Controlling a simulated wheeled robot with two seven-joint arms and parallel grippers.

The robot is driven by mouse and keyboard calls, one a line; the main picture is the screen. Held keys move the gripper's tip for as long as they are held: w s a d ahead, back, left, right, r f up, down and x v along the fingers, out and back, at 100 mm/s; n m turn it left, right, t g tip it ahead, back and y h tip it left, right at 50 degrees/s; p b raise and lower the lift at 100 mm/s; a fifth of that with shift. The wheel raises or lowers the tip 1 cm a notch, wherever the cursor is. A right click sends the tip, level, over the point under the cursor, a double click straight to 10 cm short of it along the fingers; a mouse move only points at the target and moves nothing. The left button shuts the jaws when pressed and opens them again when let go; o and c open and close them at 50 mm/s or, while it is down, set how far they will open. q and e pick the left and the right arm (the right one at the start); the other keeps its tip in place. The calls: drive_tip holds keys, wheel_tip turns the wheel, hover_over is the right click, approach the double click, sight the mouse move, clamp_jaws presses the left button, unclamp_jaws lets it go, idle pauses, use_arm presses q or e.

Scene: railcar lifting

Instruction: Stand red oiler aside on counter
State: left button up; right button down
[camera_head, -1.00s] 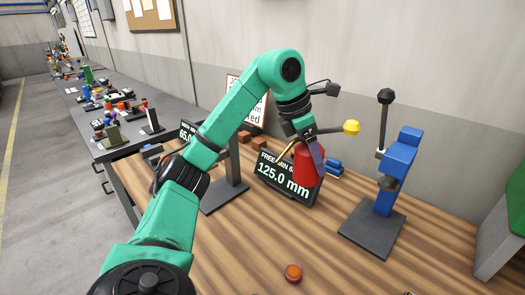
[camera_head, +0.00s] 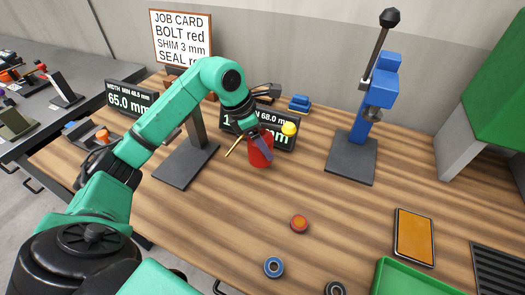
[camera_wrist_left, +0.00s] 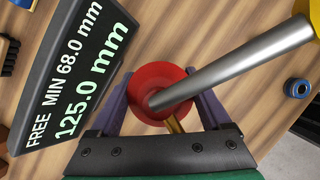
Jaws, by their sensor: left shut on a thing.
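The red oiler (camera_head: 261,152) is a red can with a brass-coloured piece and a silver rod ending in a yellow tip (camera_head: 289,128). My left gripper (camera_head: 258,140) is shut on it from above, and it looks upright just over or on the wooden counter (camera_head: 225,240); I cannot tell if its base touches. In the left wrist view the red oiler (camera_wrist_left: 150,78) sits between both fingers of the left gripper (camera_wrist_left: 162,105), its rod pointing up right. My right gripper is not in view.
A 125.0 mm display (camera_wrist_left: 85,75) stands close behind the oiler. Mid-counter wood is bare.

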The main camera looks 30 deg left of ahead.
use_arm(q)
drive_tip(key=f, duration=0.4)
drive_tip(key=shift+d+p, duration=0.25)
drive_tip(key=shift+p, duration=0.05)
drive_tip(key=shift+a, duration=0.1)
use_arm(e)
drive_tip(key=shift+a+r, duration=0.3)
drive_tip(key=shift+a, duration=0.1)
use_arm(q)
drive_tip(key=shift+f, duration=0.1)
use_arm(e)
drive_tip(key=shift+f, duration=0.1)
use_arm(q)
drive_tip(key=o, duration=1.3)
drive_tip(key=shift+f, duration=0.15)
drive_tip(key=shift+o, duration=1.4)
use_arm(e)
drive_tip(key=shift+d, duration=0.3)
